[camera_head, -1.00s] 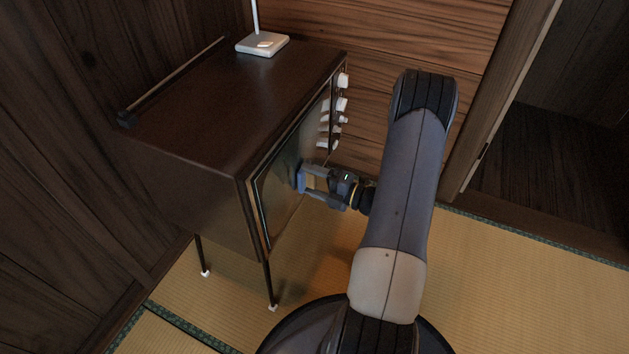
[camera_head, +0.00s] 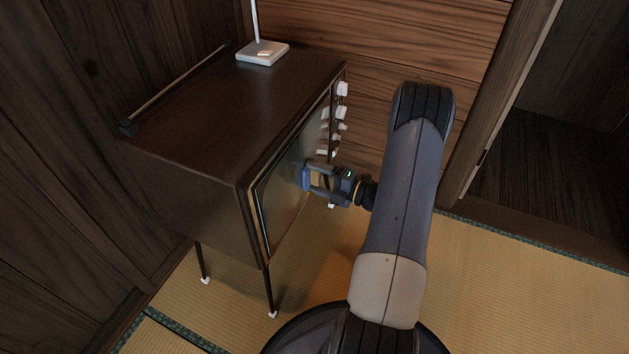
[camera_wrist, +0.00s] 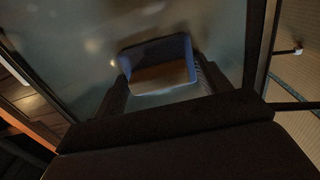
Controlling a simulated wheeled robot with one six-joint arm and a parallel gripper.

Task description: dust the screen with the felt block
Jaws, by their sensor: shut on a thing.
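The screen (camera_head: 282,197) is the dark glass front of a brown wooden television cabinet on thin legs, facing right in the head view. It also fills most of the wrist view (camera_wrist: 60,60). My gripper (camera_head: 314,180) is at the screen's right part, shut on the felt block (camera_head: 306,178), which is blue. In the wrist view the block (camera_wrist: 188,58) sits between the two fingers, with a brownish face towards the camera and a blue edge. It is up against the glass or very close; I cannot tell whether it touches.
White knobs (camera_head: 341,113) stick out of the cabinet front beyond the screen. A lamp with a white base (camera_head: 262,52) and a thin rod (camera_head: 180,85) are on the cabinet top (camera_head: 215,110). The tatami (camera_head: 500,285) to the right is clear.

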